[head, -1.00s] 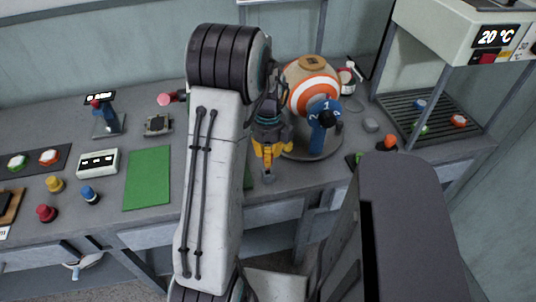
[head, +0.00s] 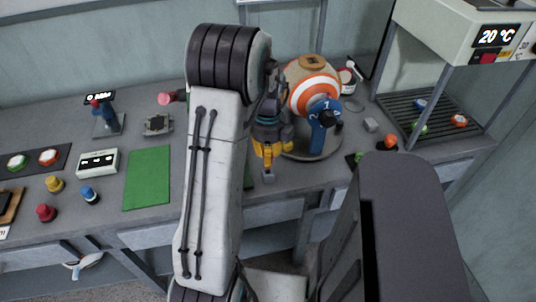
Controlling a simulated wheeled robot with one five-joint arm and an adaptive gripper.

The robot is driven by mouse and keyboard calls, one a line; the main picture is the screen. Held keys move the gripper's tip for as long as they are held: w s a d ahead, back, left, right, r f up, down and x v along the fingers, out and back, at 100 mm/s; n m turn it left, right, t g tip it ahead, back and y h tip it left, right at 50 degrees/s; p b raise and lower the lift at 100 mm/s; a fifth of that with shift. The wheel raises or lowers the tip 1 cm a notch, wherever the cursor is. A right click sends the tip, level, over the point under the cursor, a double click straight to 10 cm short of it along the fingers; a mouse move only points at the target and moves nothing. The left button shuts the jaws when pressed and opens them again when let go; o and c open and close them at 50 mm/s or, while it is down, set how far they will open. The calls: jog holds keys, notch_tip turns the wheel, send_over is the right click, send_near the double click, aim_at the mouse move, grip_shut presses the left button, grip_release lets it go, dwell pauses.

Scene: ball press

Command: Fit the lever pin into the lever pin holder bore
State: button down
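My gripper (head: 268,165) has yellow fingers and points down at the bench, in front of and to the left of the striped ball press. Its fingertips are close together, and the view does not show whether they are closed on anything. A small grey piece (head: 268,178) shows right at or below the fingertips; I cannot tell if it is held or stands on the bench. The orange and white ball (head: 312,90) sits on a round grey base (head: 312,153), with a numbered blue part (head: 318,135) and a black knob. I cannot single out the lever pin or its holder bore.
A green mat (head: 147,178) lies left of my arm. A small grey block (head: 371,125) is right of the press. A grated heater stand (head: 440,117) with coloured pieces is at the right. Several coloured knobs and a white box (head: 97,163) are at the left.

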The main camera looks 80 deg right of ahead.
aim_at(268, 168)
jog(key=shift+f+b, duration=2)
jog(key=shift+f, duration=0.4)
dwell(0.5)
jog(key=c, duration=1.1)
grip_release()
jog(key=shift+r, duration=0.15)
notch_tip(268, 168, up, 12)
jog(key=shift+f, duration=0.1)
